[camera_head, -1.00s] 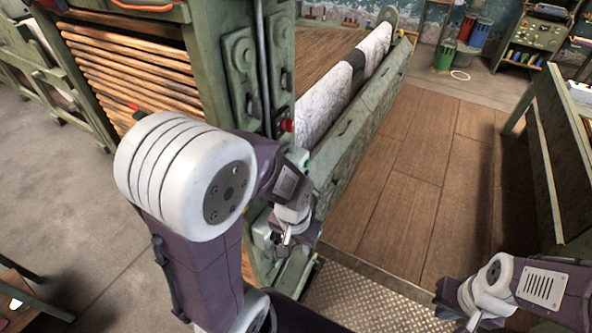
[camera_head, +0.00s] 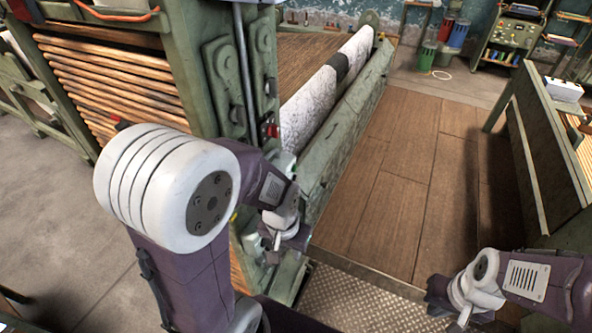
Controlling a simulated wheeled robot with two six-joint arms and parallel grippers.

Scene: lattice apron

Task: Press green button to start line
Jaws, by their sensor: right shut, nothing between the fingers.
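A large green loom-like machine (camera_head: 345,125) with a white patterned cloth roll (camera_head: 310,112) stands at the left and centre. A red knob (camera_head: 271,131) sits on its upright post. A small green spot shows just below it, behind my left wrist; I cannot tell whether it is the green button. My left gripper (camera_head: 277,241) hangs beside the machine's front corner, pointing down. Its fingers are too small to tell open from shut, and I see no contact. My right gripper (camera_head: 458,322) is at the lower right, shut and empty, away from the machine.
A plank floor (camera_head: 400,170) lies clear between the machine and a green bench (camera_head: 540,140) at the right. A metal tread plate (camera_head: 345,300) is in front. Bins (camera_head: 427,57) and a shelf unit (camera_head: 515,40) stand at the back.

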